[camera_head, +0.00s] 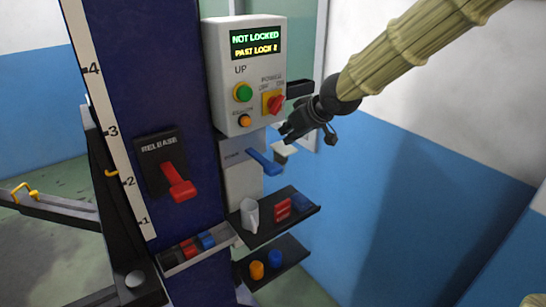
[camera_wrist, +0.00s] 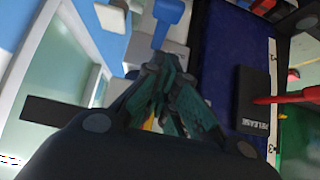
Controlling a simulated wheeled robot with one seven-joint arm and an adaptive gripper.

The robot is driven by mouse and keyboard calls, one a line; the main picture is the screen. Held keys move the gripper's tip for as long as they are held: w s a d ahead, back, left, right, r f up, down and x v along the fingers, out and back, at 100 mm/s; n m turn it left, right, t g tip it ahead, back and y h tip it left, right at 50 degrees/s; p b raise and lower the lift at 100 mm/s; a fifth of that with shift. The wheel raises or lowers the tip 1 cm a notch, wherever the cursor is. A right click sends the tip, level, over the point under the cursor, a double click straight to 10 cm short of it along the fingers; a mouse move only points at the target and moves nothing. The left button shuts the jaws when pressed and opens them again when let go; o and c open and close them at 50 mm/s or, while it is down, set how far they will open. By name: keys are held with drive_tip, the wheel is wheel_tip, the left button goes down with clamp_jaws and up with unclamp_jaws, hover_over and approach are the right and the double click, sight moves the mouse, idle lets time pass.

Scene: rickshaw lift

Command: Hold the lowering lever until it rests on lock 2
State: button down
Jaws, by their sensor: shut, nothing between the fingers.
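The lowering lever is a blue handle (camera_head: 264,162) below the control box, sticking out to the right from a grey plate. It also shows at the top of the wrist view (camera_wrist: 168,12). My gripper (camera_head: 286,132) is shut and empty, above and to the right of the lever and apart from it in the head view. Its closed fingers also show in the wrist view (camera_wrist: 155,66), with the lever just beyond the tips. The display (camera_head: 256,44) reads NOT LOCKED and PAST LOCK 2.
The control box (camera_head: 219,70) carries a green UP button (camera_head: 243,92) and a red power switch (camera_head: 274,103). A red release lever (camera_head: 176,183) sits on the blue column beside the numbered scale (camera_head: 116,135). A shelf (camera_head: 262,234) below holds a white mug (camera_head: 250,215).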

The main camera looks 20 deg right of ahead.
idle(0.3)
drive_tip(key=p, duration=0.2)
hover_over(273, 167)
wheel_tip(273, 167, down, 9)
drive_tip(key=shift+w+r, duration=0.1)
drive_tip(key=shift+r, duration=0.05)
drive_tip(key=shift+f, duration=1.2)
